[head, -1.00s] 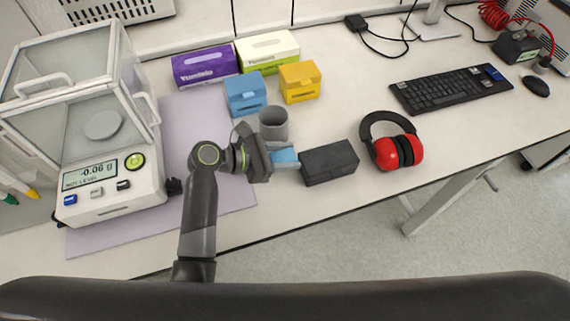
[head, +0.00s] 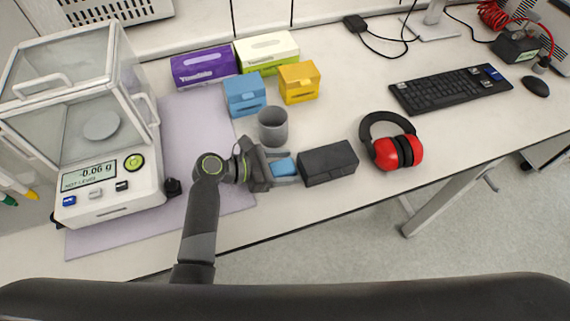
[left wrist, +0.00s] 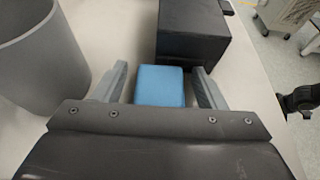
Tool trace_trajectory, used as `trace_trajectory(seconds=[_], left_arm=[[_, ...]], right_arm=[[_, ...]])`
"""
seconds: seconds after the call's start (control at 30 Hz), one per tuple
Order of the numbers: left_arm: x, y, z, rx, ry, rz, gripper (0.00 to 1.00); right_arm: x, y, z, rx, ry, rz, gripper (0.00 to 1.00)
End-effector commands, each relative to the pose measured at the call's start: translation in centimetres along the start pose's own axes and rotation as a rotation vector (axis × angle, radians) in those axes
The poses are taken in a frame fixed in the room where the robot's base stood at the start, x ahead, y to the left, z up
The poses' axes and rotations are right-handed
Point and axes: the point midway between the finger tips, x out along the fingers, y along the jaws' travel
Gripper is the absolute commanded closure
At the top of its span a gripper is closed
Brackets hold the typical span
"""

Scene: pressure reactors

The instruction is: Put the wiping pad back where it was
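The blue wiping pad (head: 283,167) lies on the bench just left of a black box (head: 327,163). My left gripper (head: 284,169) is open, with one finger on each side of the pad. In the left wrist view the pad (left wrist: 160,86) sits between the open fingertips (left wrist: 160,82), with a narrow gap to each finger. The near end of the pad is hidden by the gripper body. The black box (left wrist: 192,32) stands just beyond the pad. My right gripper cannot be made out in either view.
A grey cup (head: 273,127) stands close behind my gripper. Blue (head: 245,94) and yellow (head: 299,82) boxes are behind it. Red ear muffs (head: 392,145) lie to the right, a balance (head: 107,185) to the left. The bench's front edge is close.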

Motion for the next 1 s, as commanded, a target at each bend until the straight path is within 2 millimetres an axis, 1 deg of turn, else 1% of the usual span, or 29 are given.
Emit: trace_trajectory(seconds=[0.23, 0.37, 0.47, 0.8, 1.0], left_arm=[[-0.1, 0.0, 0.3, 0.002, -0.001, 0.001, 0.35], [-1.3, 0.0, 0.5, -0.001, 0.003, 0.001, 0.35], [-2.7, 0.0, 0.7, -0.001, 0.004, 0.001, 0.35], [-8.5, 0.0, 0.7, -0.001, 0.004, 0.001, 0.35], [-11.1, 0.0, 0.5, 0.0, 0.003, 0.001, 0.35]], right_arm=[[0.0, 0.0, 0.0, 0.0, 0.0, 0.0, 0.64], [-1.2, 0.1, -0.1, 0.0, 0.0, 0.0, 0.64], [-2.5, 0.3, -0.2, 0.0, 0.0, 0.001, 0.64], [-6.6, 0.8, -0.7, -0.001, 0.0, 0.003, 0.64], [-8.0, 1.0, -0.9, -0.002, 0.0, 0.004, 0.64]])
